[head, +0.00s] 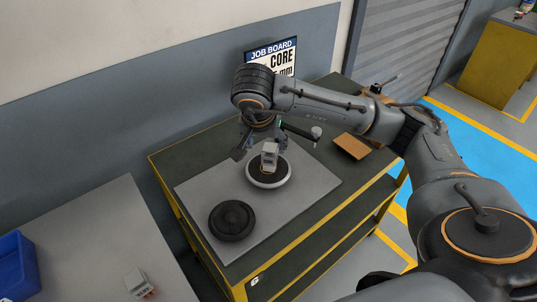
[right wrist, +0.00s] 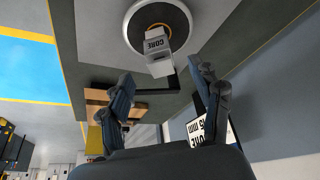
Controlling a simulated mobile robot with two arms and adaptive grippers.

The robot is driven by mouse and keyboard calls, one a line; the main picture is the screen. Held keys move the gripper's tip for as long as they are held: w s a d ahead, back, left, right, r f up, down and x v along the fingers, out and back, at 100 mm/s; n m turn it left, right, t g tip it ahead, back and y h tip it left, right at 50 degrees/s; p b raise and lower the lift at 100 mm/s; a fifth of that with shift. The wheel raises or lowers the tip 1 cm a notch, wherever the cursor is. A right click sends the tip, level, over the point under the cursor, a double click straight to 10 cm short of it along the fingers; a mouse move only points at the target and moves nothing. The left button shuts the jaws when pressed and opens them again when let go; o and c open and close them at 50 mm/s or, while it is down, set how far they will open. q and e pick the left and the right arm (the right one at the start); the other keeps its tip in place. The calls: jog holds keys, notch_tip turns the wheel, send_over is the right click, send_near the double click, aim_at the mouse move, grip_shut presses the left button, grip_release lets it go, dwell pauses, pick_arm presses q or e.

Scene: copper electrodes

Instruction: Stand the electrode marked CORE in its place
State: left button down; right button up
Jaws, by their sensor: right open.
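The electrode marked CORE (head: 270,157) is a pale grey block with a dark label. It stands at the middle of a round black base with a white ring (head: 287,178). The electrode also shows in the right wrist view (right wrist: 157,46), label visible, over the same ringed base (right wrist: 190,20). Its lower end is hidden, so I cannot tell how deep it sits. My right gripper (head: 260,150) is open just above and behind the electrode. In the right wrist view its two fingers (right wrist: 163,80) are spread and empty, apart from the electrode. My left gripper is not in view.
A black round disc (head: 231,220) lies on the grey plate (head: 196,190) of the dark workbench. A job board (head: 284,60) reading CORE stands behind. A brown block (head: 351,146) lies right. Another small block (head: 139,284) and a blue bin (head: 18,268) are on the left table.

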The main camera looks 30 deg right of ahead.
aim_at(269, 151)
jog(key=x, duration=0.4)
jog(key=shift+w, duration=0.1)
jog(key=shift+w+f+p, duration=0.1)
jog(key=shift+f+p, duration=0.05)
jog(key=shift+p, duration=0.15)
jog(key=shift+w+d+f+p, duration=0.1)
jog(key=shift+d+f+p, duration=0.35)
jog(key=shift+f+p, duration=0.25)
jog(key=x, duration=0.3)
jog(key=shift+d+f+p, duration=0.1)
jog(key=shift+f+p, duration=0.05)
jog(key=shift+p, duration=0.25)
jog(key=shift+w+f, duration=0.1)
jog(key=shift+f, duration=0.05)
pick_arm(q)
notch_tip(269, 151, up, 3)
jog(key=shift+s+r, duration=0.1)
pick_arm(e)
grip_shut()
